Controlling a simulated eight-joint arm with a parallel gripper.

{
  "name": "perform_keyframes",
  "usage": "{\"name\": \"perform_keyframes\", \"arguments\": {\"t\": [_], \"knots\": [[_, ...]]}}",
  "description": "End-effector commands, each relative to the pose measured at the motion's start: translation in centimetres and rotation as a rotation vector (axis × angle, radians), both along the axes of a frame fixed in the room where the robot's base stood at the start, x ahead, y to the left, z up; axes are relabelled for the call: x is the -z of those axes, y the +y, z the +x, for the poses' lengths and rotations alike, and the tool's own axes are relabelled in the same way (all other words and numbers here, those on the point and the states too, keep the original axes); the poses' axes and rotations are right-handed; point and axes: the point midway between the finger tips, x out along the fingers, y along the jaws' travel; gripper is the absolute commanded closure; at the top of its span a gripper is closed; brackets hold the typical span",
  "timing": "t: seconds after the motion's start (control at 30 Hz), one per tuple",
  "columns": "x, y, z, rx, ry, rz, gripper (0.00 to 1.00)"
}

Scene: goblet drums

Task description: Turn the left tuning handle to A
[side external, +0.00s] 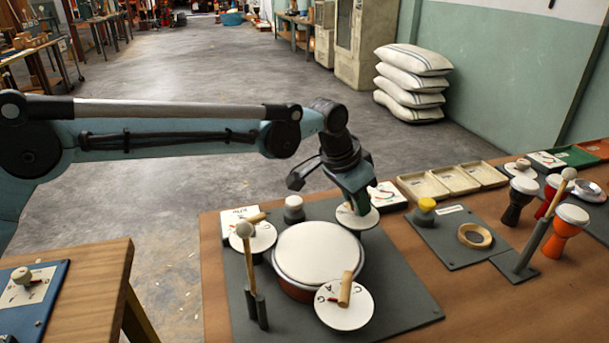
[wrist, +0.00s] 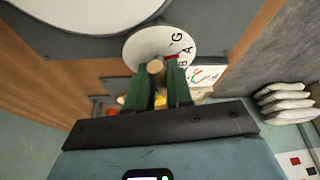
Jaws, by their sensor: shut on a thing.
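My gripper (side external: 352,205) is at the white lettered dial (side external: 368,219) on the far right side of the big drum (side external: 318,252). In the wrist view, my green fingers (wrist: 160,88) are shut on a wooden handle (wrist: 155,67) at this dial (wrist: 146,44). The letters G, A and B show beside it, with a red mark close to B; its exact reading is unclear. Two other dials with wooden handles stand at the drum's left (side external: 262,238) and front (side external: 345,318). I cannot tell from the pictures which is called left.
A mallet (side external: 245,232) stands upright in a holder at the drum's left. Shallow trays (side external: 455,180), a yellow-topped button (side external: 426,205) and small goblet drums (side external: 565,230) stand to the right.

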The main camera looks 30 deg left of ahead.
Motion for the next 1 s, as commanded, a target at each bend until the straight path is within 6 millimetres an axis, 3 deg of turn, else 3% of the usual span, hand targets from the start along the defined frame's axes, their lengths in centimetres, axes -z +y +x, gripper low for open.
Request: {"name": "perform_keyframes", "arguments": {"t": [0.2, 0.53, 0.57, 0.7, 1.0], "knots": [[-0.08, 0.09, 0.14, 0.116, -0.003, -0.002, 1.00], [-0.10, 0.05, 0.15, 0.133, -0.005, -0.002, 1.00], [-0.10, 0.05, 0.15, 0.133, -0.005, -0.002, 0.78], [-0.08, 0.05, 0.12, 0.132, -0.004, -0.002, 0.57], [-0.10, 0.08, 0.06, 0.132, -0.003, -0.001, 0.55]]}}
